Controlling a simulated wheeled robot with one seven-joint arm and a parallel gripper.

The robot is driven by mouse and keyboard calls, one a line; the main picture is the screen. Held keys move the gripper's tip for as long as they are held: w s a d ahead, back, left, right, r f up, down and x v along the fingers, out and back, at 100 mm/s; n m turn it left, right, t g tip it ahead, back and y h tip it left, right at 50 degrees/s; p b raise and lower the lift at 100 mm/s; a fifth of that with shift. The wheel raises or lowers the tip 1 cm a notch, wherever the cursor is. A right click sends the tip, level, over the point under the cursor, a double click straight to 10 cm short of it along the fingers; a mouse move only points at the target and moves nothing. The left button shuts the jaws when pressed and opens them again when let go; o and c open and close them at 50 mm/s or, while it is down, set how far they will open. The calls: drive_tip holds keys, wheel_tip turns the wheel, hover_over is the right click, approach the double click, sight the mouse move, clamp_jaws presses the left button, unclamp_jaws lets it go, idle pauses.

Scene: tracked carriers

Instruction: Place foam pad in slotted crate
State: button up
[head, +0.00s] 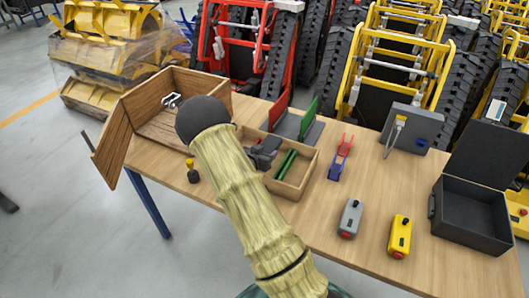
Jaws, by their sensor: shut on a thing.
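My arm rises from the bottom edge and ends in view at a dark ball-shaped joint. My gripper is not in view, and the arm hides part of the table. A shallow wooden crate with compartments (291,192) stands just right of the arm. Green rods (286,164) lie in it, and a dark grey shape (263,154) is at its left side, partly behind the arm. I cannot tell whether that shape is the foam pad. I cannot make out a foam pad elsewhere.
A larger open wooden box (113,151) stands at the table's left. Behind the crate, red and green plates stand upright in a grey holder (286,126). Grey (350,218) and yellow (400,236) devices and an open black case (467,232) are to the right, with bare table between.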

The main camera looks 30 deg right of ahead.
drive_tip(key=shift+f+b, duration=0.3)
drive_tip(key=shift+f, duration=0.05)
drive_tip(key=shift+f, duration=0.3)
drive_tip(key=o, duration=1)
drive_tip(key=shift+r, duration=0.45)
drive_tip(key=v, duration=1.2)
drive_tip(key=shift+r, duration=0.15)
